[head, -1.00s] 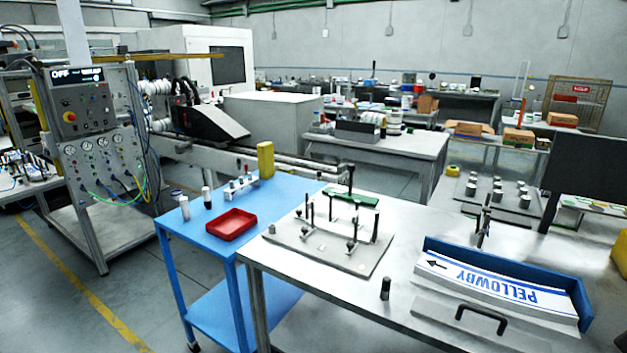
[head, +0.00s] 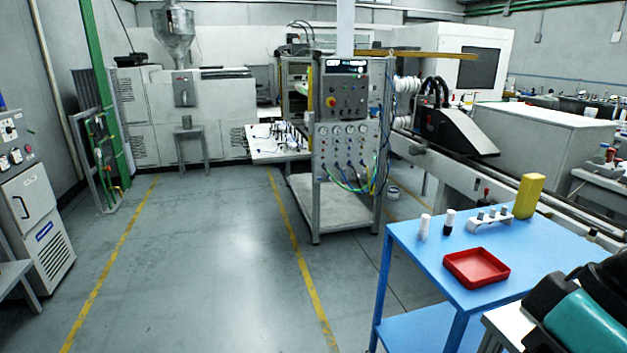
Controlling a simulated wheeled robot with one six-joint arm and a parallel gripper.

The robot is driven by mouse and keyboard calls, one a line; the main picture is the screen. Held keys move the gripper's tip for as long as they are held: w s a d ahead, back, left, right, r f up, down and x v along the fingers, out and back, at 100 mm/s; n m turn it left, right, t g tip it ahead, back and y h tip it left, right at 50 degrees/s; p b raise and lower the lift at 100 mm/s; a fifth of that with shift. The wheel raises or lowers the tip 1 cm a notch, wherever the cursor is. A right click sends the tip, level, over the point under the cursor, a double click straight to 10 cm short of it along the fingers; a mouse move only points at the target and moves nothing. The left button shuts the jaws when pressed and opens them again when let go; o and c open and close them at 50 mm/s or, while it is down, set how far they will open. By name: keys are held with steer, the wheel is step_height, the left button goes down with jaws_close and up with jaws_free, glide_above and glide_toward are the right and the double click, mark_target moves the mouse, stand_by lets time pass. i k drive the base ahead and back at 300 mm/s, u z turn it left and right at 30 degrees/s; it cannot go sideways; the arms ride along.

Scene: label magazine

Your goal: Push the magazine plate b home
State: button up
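No magazine plate shows in the head view now. A dark and teal part of my arm fills the lower right corner and hides most of the work table there; only a pale strip of that table (head: 497,330) shows beside it. My gripper's fingers are not in view.
A blue cart (head: 420,262) stands at the right with a red tray (head: 477,268), a yellow block (head: 528,197), a small rack (head: 490,220) and two small bottles. A control panel stand (head: 350,150) is behind it. The floor (head: 200,270) at left and centre is clear.

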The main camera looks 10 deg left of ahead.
mark_target(269, 153)
steer(key=u, duration=0.55)
steer(key=i, duration=1.65)
steer(key=u, duration=0.4)
steer(key=i, duration=3.4)
steer(key=z, duration=0.15)
